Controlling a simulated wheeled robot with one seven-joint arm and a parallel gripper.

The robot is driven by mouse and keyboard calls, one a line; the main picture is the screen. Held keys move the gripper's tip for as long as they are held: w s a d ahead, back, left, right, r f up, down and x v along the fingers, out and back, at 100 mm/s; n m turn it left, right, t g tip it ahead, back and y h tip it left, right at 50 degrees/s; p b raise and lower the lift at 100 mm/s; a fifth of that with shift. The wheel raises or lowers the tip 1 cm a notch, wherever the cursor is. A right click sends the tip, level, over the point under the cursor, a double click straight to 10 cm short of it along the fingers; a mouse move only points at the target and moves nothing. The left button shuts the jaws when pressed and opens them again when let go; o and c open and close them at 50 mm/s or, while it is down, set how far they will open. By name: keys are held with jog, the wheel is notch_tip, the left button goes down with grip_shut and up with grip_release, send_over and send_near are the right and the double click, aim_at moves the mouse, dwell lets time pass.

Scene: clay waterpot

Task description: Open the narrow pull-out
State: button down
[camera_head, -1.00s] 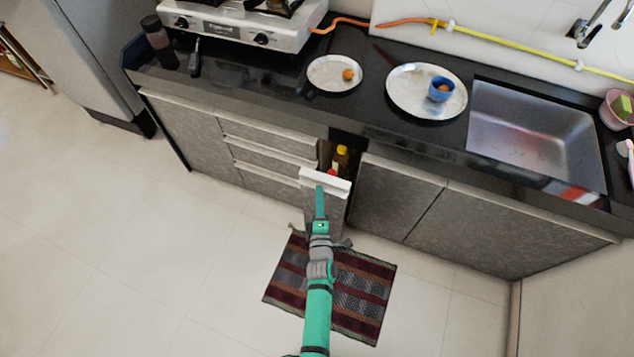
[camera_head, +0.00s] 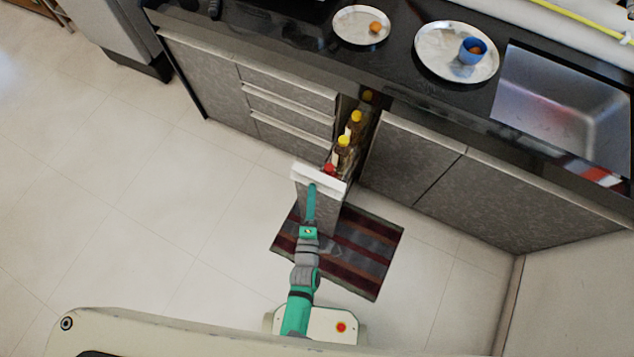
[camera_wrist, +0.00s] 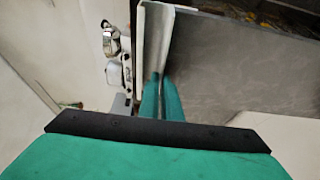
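The narrow pull-out (camera_head: 318,205) stands well out from the cabinet row, between the drawers and the double doors. Its front has a white top edge (camera_head: 319,177), which also shows as a pale channel-shaped edge in the wrist view (camera_wrist: 152,45). Several bottles with yellow and red caps (camera_head: 344,143) stand inside it. My gripper (camera_head: 311,187) is at the top edge of the front. In the wrist view its two green fingers (camera_wrist: 161,98) are close together at the lower end of that edge, seemingly closed on it; the exact contact is partly hidden.
A striped mat (camera_head: 365,247) lies on the floor below the pull-out. Drawers (camera_head: 290,112) are to its left and cabinet doors (camera_head: 412,160) to its right. The counter above holds two plates (camera_head: 428,60) and a sink (camera_head: 565,100). The floor at left is clear.

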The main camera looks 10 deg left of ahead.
jog(key=shift+s+a, duration=0.3)
jog(key=shift+s, duration=0.55)
jog(key=c, duration=2)
grip_release()
jog(key=s, duration=1)
jog(key=shift+s+d, duration=0.25)
jog(key=shift+s, duration=0.1)
